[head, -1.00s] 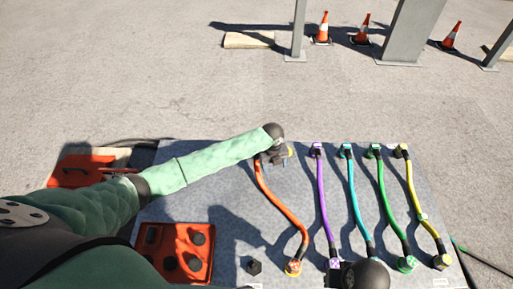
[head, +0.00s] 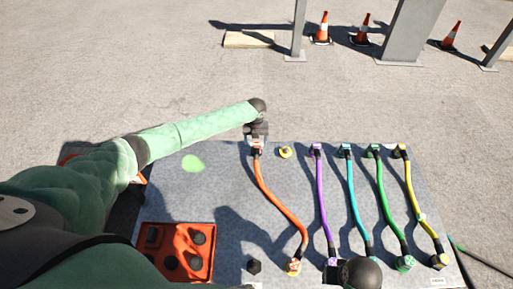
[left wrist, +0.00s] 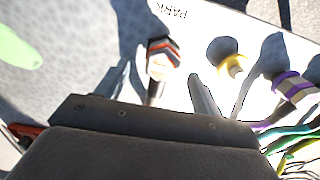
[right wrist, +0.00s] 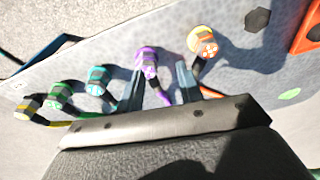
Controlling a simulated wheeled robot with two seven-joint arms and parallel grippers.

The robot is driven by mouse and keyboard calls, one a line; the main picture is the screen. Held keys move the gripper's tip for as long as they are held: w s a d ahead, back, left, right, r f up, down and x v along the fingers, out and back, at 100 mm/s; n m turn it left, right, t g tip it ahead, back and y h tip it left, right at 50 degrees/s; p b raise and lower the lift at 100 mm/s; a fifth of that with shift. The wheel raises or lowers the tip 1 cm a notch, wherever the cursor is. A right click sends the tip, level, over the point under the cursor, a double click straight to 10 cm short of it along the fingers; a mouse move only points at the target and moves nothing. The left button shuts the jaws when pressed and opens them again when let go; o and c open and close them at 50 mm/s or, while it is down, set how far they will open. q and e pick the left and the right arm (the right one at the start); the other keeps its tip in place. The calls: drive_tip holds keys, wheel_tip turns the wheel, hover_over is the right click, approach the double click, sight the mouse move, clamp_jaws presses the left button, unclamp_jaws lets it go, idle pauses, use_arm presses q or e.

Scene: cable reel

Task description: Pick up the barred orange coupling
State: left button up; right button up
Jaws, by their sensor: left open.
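The barred orange coupling (head: 256,146) is at the far end of the orange cable, by the board's back edge. In the left wrist view the coupling (left wrist: 160,58) has orange, dark and pale bands. My left gripper (head: 257,137) is over it and partly hides it in the head view. Its fingers (left wrist: 160,88) are open, with the coupling showing ahead between them; I see no contact. The cable's near coupling (head: 293,267) has a pale pattern on its end face. My right gripper (right wrist: 160,85) is open near the purple coupling (right wrist: 148,62).
Purple (head: 321,200), cyan (head: 355,205), green (head: 388,205) and yellow (head: 417,205) cables lie to the right. An orange tray (head: 158,262) sits front left. The board's left middle (head: 205,195) is clear.

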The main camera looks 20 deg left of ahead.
sight(257, 145)
use_arm(q)
drive_tip(key=f, duration=0.2)
drive_tip(key=f+p, duration=0.1)
drive_tip(key=shift+s+d+f, duration=0.1)
drive_tip(key=shift+d+f, duration=0.1)
drive_tip(key=shift+d, duration=0.1)
drive_tip(key=shift+f, duration=0.45)
drive_tip(key=c, duration=1.2)
use_arm(e)
wheel_tip(257, 145, down, 7)
drive_tip(key=shift+w+r, duration=0.2)
use_arm(q)
drive_tip(key=shift+r, duration=0.1)
use_arm(e)
drive_tip(key=shift+a, duration=0.1)
